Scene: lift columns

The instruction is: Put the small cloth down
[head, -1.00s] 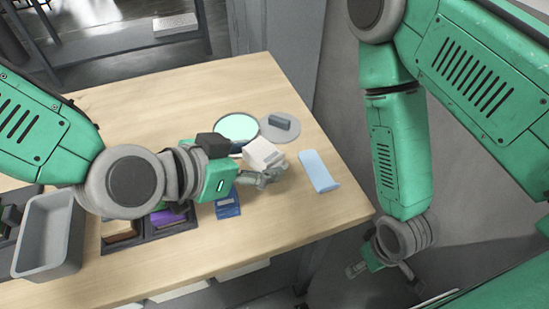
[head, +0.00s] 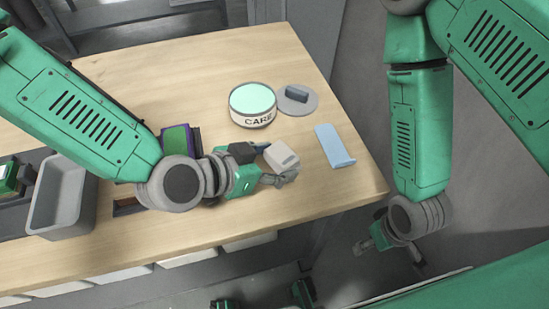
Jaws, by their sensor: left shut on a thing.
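My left gripper (head: 284,175) is over the front right part of the table, shut on a small whitish-grey block-like bundle (head: 282,156). I cannot tell for sure that this bundle is the small cloth. A light blue flat piece (head: 334,146), which looks like a folded cloth, lies on the table just right of the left gripper and apart from it. My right gripper (head: 366,246) hangs beyond the table's right edge; its fingers are too small to read.
A round tin (head: 252,118) marked CARE with a mint top and a grey disc (head: 297,102) with a handle stand behind the gripper. A grey bin (head: 62,195) and a purple-green item (head: 178,140) are to the left. The wooden table (head: 180,75) is clear at the back.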

